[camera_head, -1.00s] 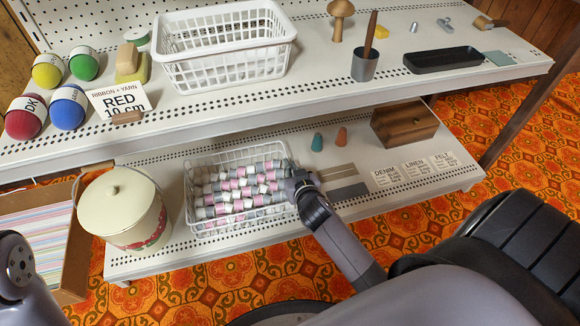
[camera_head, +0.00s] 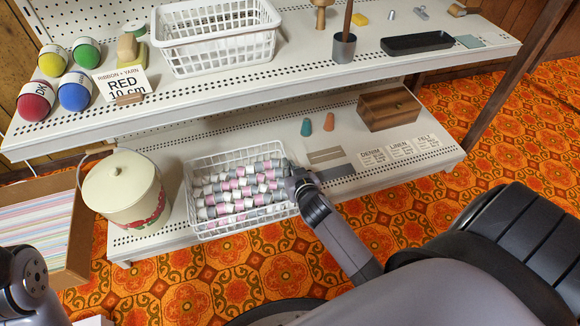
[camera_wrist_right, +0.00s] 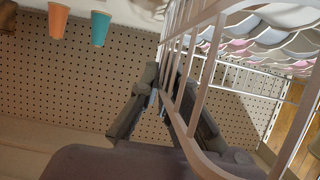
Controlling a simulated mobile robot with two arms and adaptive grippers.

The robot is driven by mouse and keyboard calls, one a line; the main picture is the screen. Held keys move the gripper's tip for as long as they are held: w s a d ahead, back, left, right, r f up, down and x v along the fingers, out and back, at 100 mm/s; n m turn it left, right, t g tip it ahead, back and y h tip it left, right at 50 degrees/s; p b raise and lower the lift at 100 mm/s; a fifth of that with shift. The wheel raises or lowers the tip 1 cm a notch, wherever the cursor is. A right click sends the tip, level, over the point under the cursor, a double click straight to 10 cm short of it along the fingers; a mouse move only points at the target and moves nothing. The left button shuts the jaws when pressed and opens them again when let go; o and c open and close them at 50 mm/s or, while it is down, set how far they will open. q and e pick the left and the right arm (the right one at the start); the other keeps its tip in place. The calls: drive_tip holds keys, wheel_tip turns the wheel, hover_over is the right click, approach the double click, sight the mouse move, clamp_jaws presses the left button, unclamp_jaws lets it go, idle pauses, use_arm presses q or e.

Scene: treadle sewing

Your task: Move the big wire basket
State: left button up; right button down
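The big wire basket (camera_head: 243,227), white and full of pink, grey and white spools, is at the lower shelf (camera_head: 150,247). Its near side reaches past the shelf's front edge; I cannot tell how far it is raised. My right gripper (camera_head: 293,181) is at the basket's right side. In the right wrist view, the fingers of this gripper (camera_wrist_right: 166,98) close on the white wire wall (camera_wrist_right: 198,88), one on each side. The spools (camera_wrist_right: 265,40) show inside. My left arm is at the lower left, its gripper out of the picture.
A cream lidded pot (camera_head: 122,192) stands close left of the basket. The upper shelf, with a white plastic basket (camera_head: 215,55), is above.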

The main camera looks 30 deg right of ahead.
drive_tip(key=c, duration=1.7)
unclamp_jaws()
drive_tip(key=shift+s, duration=0.1)
drive_tip(key=v, duration=1.1)
drive_tip(key=shift+s+a+r, duration=0.1)
drive_tip(key=shift+s+r, duration=0.05)
drive_tip(key=shift+s, duration=0.2)
